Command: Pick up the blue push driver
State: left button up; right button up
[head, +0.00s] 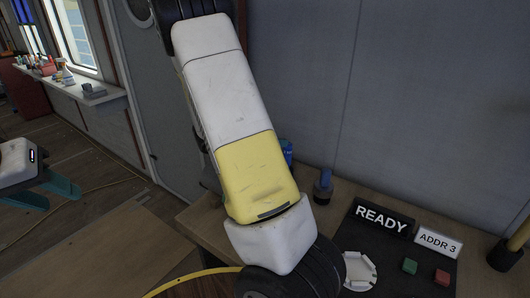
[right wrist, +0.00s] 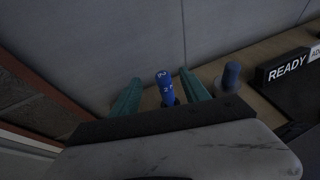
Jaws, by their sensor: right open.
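A blue cylinder with pale markings (right wrist: 165,88), which looks like the blue push driver, stands upright between the teal fingers of my right gripper (right wrist: 160,92) in the right wrist view. The fingers are open, with a gap on both sides of it. Its lower part is hidden by the gripper body. In the head view only part of this blue driver (head: 287,150) shows past my right arm, which hides my right gripper. My left gripper (head: 62,198) is at the left edge, its teal fingers apart and empty, far from the driver.
A second, duller blue handle (head: 323,183) stands on a dark base just right of the driver. A READY sign (head: 382,218), an ADDR 3 sign (head: 438,242), a white ring-shaped part (head: 359,271), and green (head: 410,266) and red (head: 442,277) blocks are farther right. A grey wall (head: 420,90) rises behind.

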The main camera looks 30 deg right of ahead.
send_near(288, 154)
jog(key=w+d+f, duration=0.2)
jog(key=d, duration=0.1)
jog(key=shift+x, duration=3.8)
grip_shut()
